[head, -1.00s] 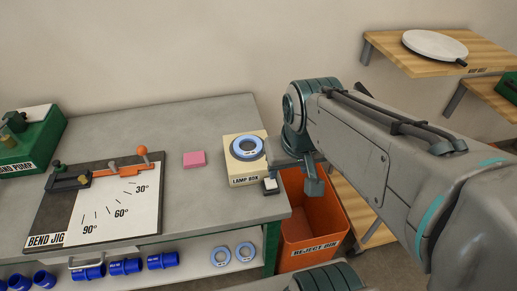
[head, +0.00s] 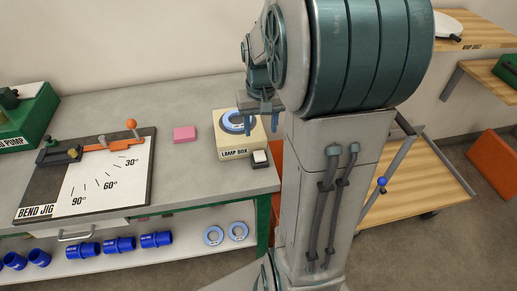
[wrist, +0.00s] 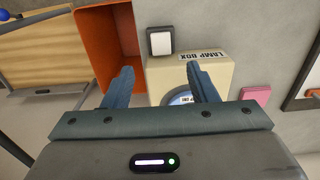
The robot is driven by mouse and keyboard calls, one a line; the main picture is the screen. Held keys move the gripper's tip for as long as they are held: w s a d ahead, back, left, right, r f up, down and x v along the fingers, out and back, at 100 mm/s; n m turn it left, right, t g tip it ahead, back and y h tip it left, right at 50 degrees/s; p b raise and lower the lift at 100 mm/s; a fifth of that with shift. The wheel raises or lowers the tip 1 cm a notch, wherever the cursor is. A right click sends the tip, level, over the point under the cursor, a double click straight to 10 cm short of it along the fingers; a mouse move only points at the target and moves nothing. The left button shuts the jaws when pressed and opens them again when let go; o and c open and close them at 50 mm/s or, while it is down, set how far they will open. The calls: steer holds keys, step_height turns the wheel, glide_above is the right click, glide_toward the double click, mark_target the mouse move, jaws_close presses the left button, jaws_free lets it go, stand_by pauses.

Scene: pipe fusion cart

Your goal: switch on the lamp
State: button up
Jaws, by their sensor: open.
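The cream lamp box (head: 235,147) sits on the bench near its right end, with a pale blue ring (head: 231,122) on its top. A white rocker switch (head: 260,157) in a dark frame is by the box's front right corner. In the wrist view the switch (wrist: 160,41) shows beyond my fingertips, beside the lamp box (wrist: 215,72). My gripper (head: 261,122) is open and empty, above the right side of the box, its fingers apart and pointing down. It partly covers the ring. I cannot tell whether the lamp is lit.
The orange reject bin (wrist: 108,45) stands beside the bench end, mostly hidden by my arm in the head view. A pink block (head: 185,134) and the bend jig (head: 90,180) lie left of the box. Bare bench top (head: 190,180) lies in front.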

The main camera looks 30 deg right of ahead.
mark_target(260, 156)
step_height(260, 156, down, 10)
steer(key=shift+f, duration=0.25)
